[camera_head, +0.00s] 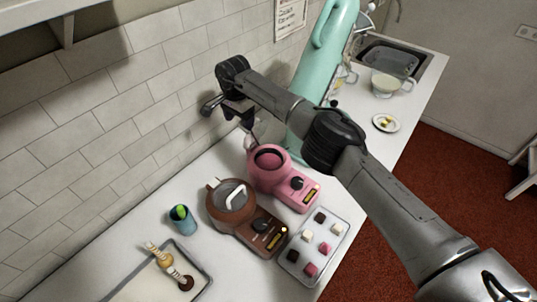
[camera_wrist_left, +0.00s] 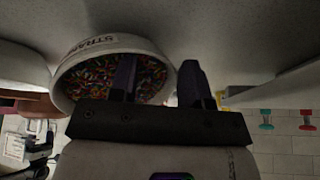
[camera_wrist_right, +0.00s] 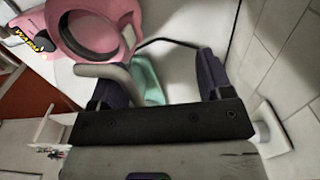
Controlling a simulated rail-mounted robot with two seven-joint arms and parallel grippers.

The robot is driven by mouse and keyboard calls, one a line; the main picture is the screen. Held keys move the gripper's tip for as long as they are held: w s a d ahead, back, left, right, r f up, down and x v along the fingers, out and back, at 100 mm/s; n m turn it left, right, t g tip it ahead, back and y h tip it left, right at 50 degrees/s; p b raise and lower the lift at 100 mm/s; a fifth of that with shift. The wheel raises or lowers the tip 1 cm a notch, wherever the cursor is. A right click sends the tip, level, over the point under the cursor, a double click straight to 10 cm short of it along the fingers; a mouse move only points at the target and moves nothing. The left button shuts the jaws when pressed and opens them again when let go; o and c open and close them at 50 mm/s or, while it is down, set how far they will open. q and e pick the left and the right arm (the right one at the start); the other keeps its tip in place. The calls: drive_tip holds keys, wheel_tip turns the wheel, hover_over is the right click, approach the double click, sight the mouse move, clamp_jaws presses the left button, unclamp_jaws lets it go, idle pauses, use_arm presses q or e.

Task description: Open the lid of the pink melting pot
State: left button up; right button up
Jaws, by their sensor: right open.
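The pink melting pot (camera_head: 283,181) stands on the counter against the tiled wall. Its round dark-rimmed opening shows uncovered in the right wrist view (camera_wrist_right: 68,45). A clear piece with a dark curved edge (camera_wrist_right: 172,42) and a grey curved handle (camera_wrist_right: 108,70), apparently the lid, shows beside the opening, partly cut by the jaws. My right gripper (camera_head: 238,117) is above and behind the pot, with its fingers apart near the handle; I see no firm grip. My left gripper (camera_wrist_left: 158,85) shows only in its wrist view, fingers apart, in front of a white bowl of sprinkles (camera_wrist_left: 115,75).
A brown melting pot (camera_head: 238,214) with a white-handled lid stands close beside the pink one. A tray of small cubes (camera_head: 320,240) lies in front. A blue cup (camera_head: 182,220), a teal mixer (camera_head: 325,50) and a small plate (camera_head: 386,123) are also on the counter.

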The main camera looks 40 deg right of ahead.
use_arm(q)
drive_tip(key=shift+s+g+p, duration=0.25)
drive_tip(key=shift+g+p, duration=0.15)
drive_tip(key=shift+p, duration=0.6)
drive_tip(key=s+p, duration=0.1)
drive_tip(key=s+g+p, duration=0.1)
drive_tip(key=shift+d+r+p, duration=0.1)
drive_tip(key=shift+r+p, duration=0.15)
drive_tip(key=shift+p, duration=0.15)
drive_tip(key=shift+s+r+p, duration=0.2)
drive_tip(key=shift+s+p, duration=0.05)
drive_tip(key=shift+p, duration=0.15)
use_arm(e)
wheel_tip(320, 180, up, 7)
drive_tip(key=shift+w+d+r, duration=0.15)
drive_tip(key=shift+d+r, duration=0.05)
drive_tip(key=shift+d, duration=0.05)
